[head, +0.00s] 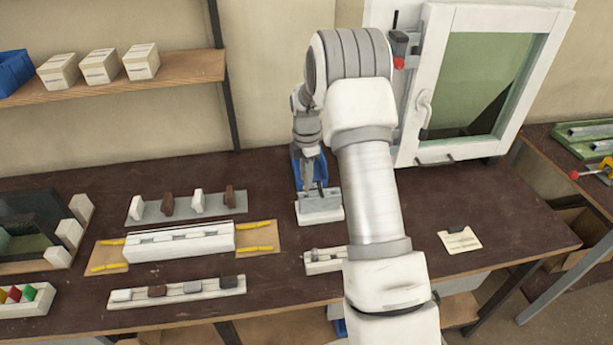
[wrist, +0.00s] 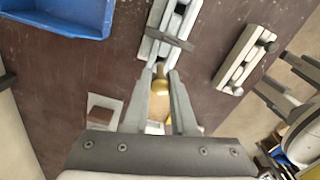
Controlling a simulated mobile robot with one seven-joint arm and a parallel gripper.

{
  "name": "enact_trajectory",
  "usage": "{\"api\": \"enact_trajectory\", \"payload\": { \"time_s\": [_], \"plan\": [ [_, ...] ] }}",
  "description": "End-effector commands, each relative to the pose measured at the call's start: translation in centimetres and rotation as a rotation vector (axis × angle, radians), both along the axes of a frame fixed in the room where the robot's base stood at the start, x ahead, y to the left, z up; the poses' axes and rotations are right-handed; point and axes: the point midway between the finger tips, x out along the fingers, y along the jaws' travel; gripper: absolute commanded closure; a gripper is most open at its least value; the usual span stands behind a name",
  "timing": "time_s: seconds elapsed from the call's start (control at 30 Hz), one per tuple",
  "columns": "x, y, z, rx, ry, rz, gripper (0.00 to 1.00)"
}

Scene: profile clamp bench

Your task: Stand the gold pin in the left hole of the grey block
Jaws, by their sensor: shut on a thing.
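My gripper (wrist: 160,76) is shut on the gold pin (wrist: 160,87), which shows between its fingers in the wrist view. In the head view my gripper (head: 313,180) is low over the bench, just behind or above the grey block (head: 320,203). The grey block stands on a pale base and also shows in the wrist view (wrist: 152,46), just beyond the fingertips. A dark grey bar (wrist: 170,38) lies across it there. The pin's lower end and the left hole are not clear, and I cannot tell whether the pin touches the block.
A blue bin (wrist: 60,14) stands behind the block. A pale rail with round-ended pieces (wrist: 236,68) lies close by. To the left are a white profile (head: 180,243) and racks with white, brown and grey pieces (head: 187,206). A white-framed window (head: 480,85) stands at the back right.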

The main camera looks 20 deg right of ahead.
Motion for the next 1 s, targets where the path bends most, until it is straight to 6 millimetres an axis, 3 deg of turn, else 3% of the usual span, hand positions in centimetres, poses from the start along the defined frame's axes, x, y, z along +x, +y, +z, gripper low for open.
{"api": "enact_trajectory", "payload": {
  "time_s": [1.0],
  "plan": [
    [0.0,0.0,-3.1,0.000,0.000,0.000,1.00]
  ]
}}
